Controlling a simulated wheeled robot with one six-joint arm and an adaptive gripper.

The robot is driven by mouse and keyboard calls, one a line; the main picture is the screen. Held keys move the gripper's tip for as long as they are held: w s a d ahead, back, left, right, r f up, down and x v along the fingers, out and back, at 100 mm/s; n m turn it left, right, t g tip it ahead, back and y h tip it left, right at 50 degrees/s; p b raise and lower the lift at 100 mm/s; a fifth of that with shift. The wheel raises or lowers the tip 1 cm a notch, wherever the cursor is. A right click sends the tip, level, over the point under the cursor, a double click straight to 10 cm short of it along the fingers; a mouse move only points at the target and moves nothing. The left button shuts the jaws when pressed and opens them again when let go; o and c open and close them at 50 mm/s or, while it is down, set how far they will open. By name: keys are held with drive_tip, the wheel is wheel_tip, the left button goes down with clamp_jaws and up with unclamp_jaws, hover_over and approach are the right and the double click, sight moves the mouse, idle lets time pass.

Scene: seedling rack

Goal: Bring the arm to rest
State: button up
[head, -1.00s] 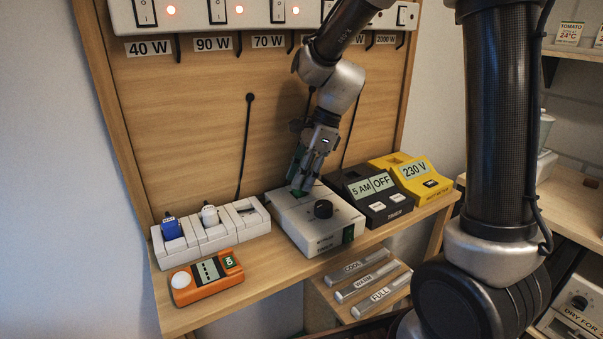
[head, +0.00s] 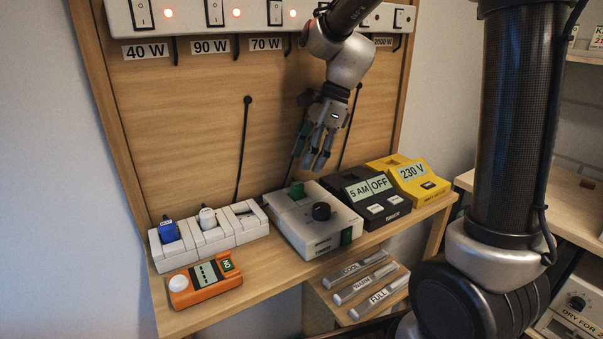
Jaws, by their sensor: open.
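My gripper (head: 314,165) is open and empty. It hangs fingers down in front of the wooden back panel, above a white box (head: 313,220) with a black knob and a green piece on top. There is a clear gap between my fingertips and that box. My arm reaches down from the top of the picture, with its wrist bent over the shelf.
On the shelf (head: 262,287) stand a white socket strip (head: 209,233) with plugs, an orange meter (head: 205,279), a black timer (head: 370,197) and a yellow 230 V box (head: 410,176). A switch strip (head: 245,14) runs above. Dark cords hang down the panel.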

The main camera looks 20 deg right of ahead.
drive_tip(key=v, duration=0.5)
drive_tip(key=shift+d+r, duration=0.1)
drive_tip(key=shift+r, duration=0.25)
drive_tip(key=s+d+n+t+h, duration=0.2)
drive_tip(key=s+d+n, duration=0.5)
drive_tip(key=s+n, duration=0.2)
drive_tip(key=s+d+n+t+h, duration=0.2)
drive_tip(key=s+d+n, duration=0.5)
drive_tip(key=s, duration=0.4)
drive_tip(key=shift+s+d+f+n+h, duration=0.25)
drive_tip(key=shift+s+f+n+h, duration=0.1)
drive_tip(key=shift+n, duration=0.55)
